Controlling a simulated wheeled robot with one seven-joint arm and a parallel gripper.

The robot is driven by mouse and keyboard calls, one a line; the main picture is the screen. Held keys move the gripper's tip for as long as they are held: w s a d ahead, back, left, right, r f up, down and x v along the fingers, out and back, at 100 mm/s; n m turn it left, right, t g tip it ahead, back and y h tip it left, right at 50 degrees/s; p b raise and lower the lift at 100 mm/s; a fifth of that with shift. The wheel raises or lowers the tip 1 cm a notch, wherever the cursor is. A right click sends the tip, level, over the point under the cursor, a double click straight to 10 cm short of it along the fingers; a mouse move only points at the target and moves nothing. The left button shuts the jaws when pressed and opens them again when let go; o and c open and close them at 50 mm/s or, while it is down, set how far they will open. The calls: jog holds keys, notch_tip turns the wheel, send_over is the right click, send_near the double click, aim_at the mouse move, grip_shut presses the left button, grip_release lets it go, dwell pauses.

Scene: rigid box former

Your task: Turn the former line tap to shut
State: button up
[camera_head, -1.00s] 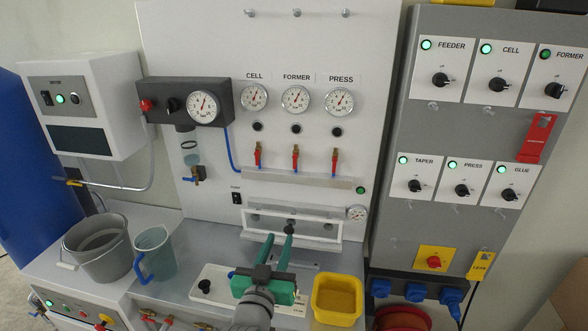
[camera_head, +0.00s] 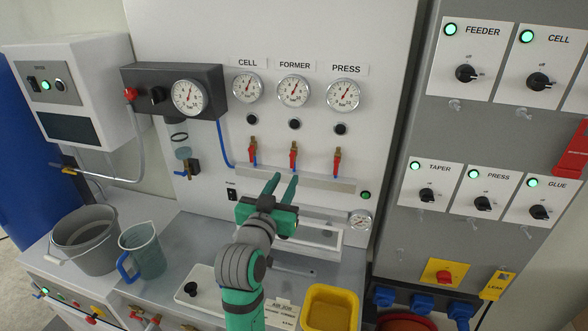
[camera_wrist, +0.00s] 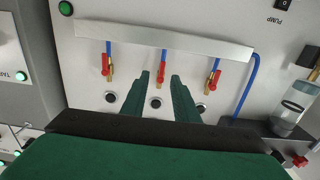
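The former line tap (camera_head: 293,160) is the middle of three taps under the gauges. Its red handle hangs straight down, in line with its brass body and the blue hose. It also shows in the wrist view (camera_wrist: 162,72), which sees the panel upside down. My gripper (camera_head: 284,182) is in front of the panel, just below the former tap. Its two green fingers point at the panel, apart with nothing between them. In the wrist view the open fingertips (camera_wrist: 160,77) lie either side of the former tap's handle in the picture; contact cannot be told.
The cell tap (camera_head: 253,156) is at left and the press tap (camera_head: 337,160) at right, both handles down. A metal ledge (camera_head: 325,184) runs below the taps. The former gauge (camera_head: 293,91) is above. A jug (camera_head: 142,250), bucket (camera_head: 86,242) and yellow bin (camera_head: 331,308) stand lower down.

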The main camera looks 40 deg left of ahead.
aim_at(292, 164)
jog(key=x, duration=0.5)
jog(key=shift+s+a, duration=0.1)
jog(key=shift+a, duration=0.3)
jog(key=shift+w, duration=0.7)
jog(key=shift+a, duration=0.1)
grip_shut()
